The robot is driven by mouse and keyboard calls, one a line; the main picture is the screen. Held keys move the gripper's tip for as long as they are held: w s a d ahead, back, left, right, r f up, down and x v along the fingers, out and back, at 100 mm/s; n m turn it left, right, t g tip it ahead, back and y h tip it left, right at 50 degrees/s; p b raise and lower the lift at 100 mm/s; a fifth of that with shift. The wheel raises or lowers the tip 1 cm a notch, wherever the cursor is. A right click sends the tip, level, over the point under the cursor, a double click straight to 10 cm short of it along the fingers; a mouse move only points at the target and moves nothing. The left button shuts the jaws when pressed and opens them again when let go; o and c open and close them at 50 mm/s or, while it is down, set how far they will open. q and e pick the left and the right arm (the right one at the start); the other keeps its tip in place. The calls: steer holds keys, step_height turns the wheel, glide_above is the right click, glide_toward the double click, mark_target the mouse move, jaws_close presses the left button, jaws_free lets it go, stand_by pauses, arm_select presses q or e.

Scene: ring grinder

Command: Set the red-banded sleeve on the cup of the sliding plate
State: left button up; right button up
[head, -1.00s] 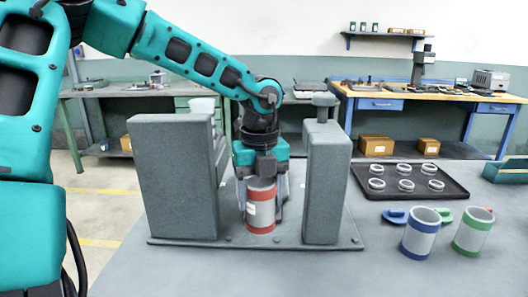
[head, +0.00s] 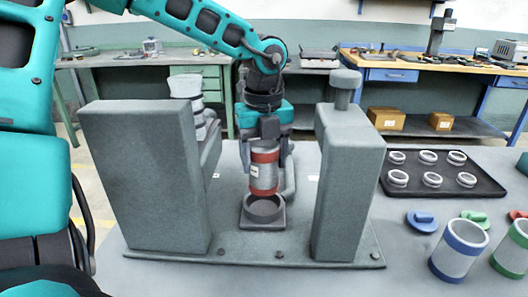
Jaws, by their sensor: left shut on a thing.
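The red-banded sleeve (head: 264,172) is a grey cylinder with a red band near its top and another at its foot, with a white label. My left gripper (head: 268,142) is shut on its upper part and holds it upright between the two grey blocks of the grinder. The cup (head: 264,209) is a dark round socket on the small sliding plate (head: 262,225). The sleeve's foot is just above or at the cup's back rim; I cannot tell whether they touch. My right gripper is not in view.
Tall grey blocks stand left (head: 148,180) and right (head: 346,185) of the sleeve on the base plate. A dark tray (head: 468,183) of rings, a blue-banded sleeve (head: 459,250) and coloured caps lie to the right.

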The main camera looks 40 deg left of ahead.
mark_target(264, 180)
arm_select(q)
steer(key=shift+s+d+f, duration=0.1)
steer(key=shift+f, duration=0.4)
steer(key=shift+f+b, duration=0.45)
steer(key=shift+f, duration=0.35)
step_height(264, 180, down, 2)
steer(key=shift+b, duration=0.75)
steer(key=shift+f+b, duration=0.4)
steer(key=shift+b, duration=0.15)
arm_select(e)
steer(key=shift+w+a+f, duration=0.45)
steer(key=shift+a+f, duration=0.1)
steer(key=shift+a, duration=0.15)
arm_select(q)
steer(key=shift+b, duration=0.35)
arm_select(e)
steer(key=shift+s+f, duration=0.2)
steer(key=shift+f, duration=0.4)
arm_select(q)
steer(key=shift+f+b, duration=0.1)
steer(key=shift+b, duration=0.75)
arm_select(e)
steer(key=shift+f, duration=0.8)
